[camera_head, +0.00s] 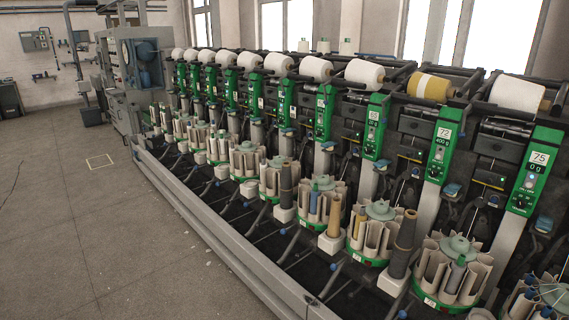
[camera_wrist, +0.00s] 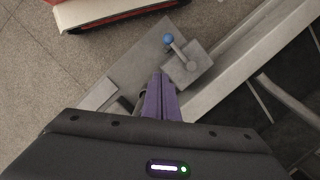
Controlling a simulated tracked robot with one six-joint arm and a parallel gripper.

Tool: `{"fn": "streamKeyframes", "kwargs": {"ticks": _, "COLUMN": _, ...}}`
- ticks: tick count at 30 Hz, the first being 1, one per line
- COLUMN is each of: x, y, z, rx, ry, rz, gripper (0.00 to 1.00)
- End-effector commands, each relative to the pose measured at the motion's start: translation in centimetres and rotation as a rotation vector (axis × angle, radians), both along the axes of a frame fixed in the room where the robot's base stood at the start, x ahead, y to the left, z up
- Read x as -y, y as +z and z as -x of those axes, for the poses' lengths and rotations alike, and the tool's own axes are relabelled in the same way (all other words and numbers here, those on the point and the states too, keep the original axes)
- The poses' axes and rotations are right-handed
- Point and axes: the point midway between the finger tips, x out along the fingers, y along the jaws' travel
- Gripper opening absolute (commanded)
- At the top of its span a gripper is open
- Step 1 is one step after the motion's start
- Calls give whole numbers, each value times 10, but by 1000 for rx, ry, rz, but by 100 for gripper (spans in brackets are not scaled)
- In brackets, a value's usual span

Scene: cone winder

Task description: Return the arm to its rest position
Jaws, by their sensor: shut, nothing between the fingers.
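My gripper (camera_wrist: 160,82) shows in the wrist view, with its two purple fingers together and nothing between them. It points down over a grey metal plate (camera_wrist: 130,62) with a block and a small lever with a blue knob (camera_wrist: 168,39) just beyond the fingertips. I cannot tell whether the fingers touch the plate. My arm and gripper do not show in the head view.
The cone winder (camera_head: 375,113) runs along the right, with white cones (camera_head: 364,73), one yellow cone (camera_head: 429,87) and a grey front rail (camera_head: 215,240). The floor (camera_head: 80,230) to the left is clear. A cream and red object (camera_wrist: 105,12) lies beyond the plate.

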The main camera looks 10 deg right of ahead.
Motion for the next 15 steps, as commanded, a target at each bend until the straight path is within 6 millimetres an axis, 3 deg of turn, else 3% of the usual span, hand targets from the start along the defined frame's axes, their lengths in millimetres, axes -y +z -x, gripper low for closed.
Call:
{"fn": "streamKeyframes", "kwargs": {"ticks": 4, "x": -33, "y": -2, "z": 1, "rx": 7, "ry": 43, "rz": -70, "gripper": 0}}
{"fn": "streamKeyframes", "kwargs": {"ticks": 6, "x": -49, "y": 7, "z": 3, "rx": 12, "ry": 71, "rz": -104, "gripper": 0}}
{"fn": "streamKeyframes", "kwargs": {"ticks": 15, "x": -65, "y": 65, "z": -19, "rx": 21, "ry": 198, "rz": -125, "gripper": 0}}
